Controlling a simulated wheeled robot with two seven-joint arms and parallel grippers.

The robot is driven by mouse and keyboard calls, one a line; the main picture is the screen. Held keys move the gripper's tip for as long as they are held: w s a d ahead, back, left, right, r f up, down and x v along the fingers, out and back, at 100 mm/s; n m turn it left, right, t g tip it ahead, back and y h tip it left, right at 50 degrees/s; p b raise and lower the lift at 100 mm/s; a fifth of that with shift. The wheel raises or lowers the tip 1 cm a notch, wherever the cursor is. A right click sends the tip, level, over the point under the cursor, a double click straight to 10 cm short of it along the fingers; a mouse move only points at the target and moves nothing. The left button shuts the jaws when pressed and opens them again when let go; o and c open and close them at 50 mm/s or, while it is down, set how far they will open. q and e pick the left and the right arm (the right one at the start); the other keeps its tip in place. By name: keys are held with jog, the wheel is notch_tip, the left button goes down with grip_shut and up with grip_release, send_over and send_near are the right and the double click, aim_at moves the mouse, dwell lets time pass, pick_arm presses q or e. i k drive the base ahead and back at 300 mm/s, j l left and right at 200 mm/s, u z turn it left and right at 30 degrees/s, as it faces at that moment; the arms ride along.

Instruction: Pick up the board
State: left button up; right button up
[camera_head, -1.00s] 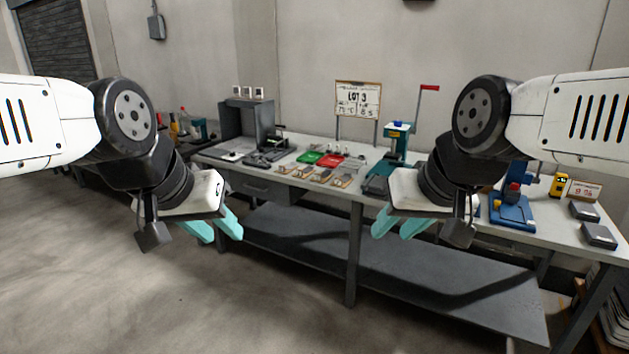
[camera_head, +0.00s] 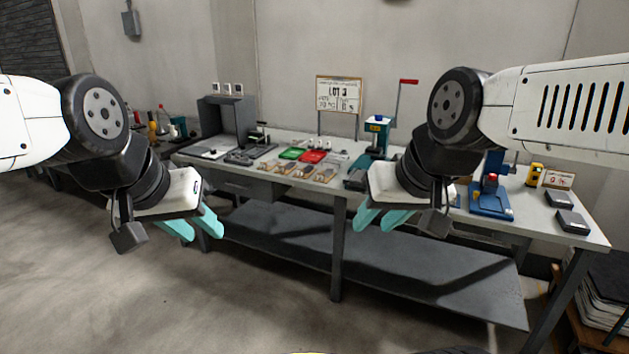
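Several small flat pieces (camera_head: 298,168) lie in a row near the front edge of the workbench (camera_head: 405,190). They are too small to tell whether one is the board. A white sign board marked LOT 3 (camera_head: 338,93) stands on posts at the back of the bench. My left gripper (camera_head: 195,229) has teal fingers set apart, empty, in front of the bench's left part. My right gripper (camera_head: 380,219) also has its fingers apart and empty, in front of the middle of the bench. Its arm hides part of the bench top.
A green tray (camera_head: 292,153) and a red tray (camera_head: 312,157) sit behind the flat pieces. A grey booth (camera_head: 238,117) stands at left, a teal press (camera_head: 377,133) at centre, a blue fixture (camera_head: 490,200) at right. The lower shelf (camera_head: 400,270) looks bare. Floor in front is clear.

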aim_at(266, 166)
jog(key=i+u, duration=0.2)
jog(key=i, duration=2.7)
